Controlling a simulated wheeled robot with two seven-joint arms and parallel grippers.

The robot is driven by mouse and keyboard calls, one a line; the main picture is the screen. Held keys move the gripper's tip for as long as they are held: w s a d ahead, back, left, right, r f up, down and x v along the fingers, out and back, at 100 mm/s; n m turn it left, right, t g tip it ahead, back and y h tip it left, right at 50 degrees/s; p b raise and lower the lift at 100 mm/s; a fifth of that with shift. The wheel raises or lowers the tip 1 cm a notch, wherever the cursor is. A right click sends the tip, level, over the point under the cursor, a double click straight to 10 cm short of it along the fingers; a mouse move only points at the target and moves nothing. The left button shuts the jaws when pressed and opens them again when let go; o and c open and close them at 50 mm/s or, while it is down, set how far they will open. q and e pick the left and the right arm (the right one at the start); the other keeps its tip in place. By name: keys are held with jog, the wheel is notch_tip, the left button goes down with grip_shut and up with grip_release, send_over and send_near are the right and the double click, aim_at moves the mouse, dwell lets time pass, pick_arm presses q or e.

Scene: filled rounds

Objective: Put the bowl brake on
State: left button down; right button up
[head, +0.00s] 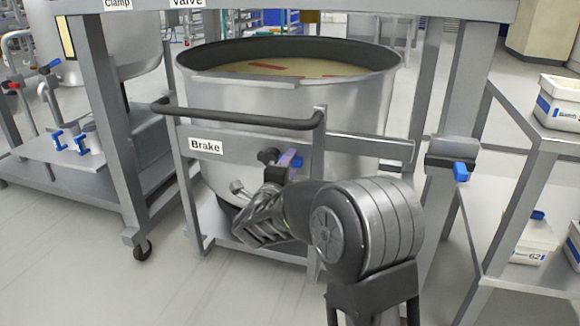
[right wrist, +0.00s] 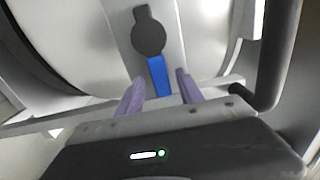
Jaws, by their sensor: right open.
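The bowl (head: 345,113) is a large steel vessel in a wheeled frame, filled with a pale mass. A "Brake" label (head: 206,146) is on the frame's front. Right of it is the brake lever, a black pivot with a blue handle (head: 299,162), partly hidden by my gripper. In the right wrist view the black pivot (right wrist: 148,35) is above the blue handle (right wrist: 158,76). My right gripper (head: 287,160) is open, its purple fingers on either side of the handle's lower end (right wrist: 160,80); contact is not clear. My left gripper is not in view.
A black push bar (head: 240,119) runs across the bowl's front, above the lever. A grey post with a blue-handled clamp (head: 460,171) stands right. A shelf with white tubs (head: 560,103) is at far right. The floor at front left is clear.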

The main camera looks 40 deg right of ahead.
jog(key=p+v, duration=0.2)
jog(key=v, duration=0.5)
jog(key=shift+s+a, duration=0.25)
jog(key=shift+a, duration=0.1)
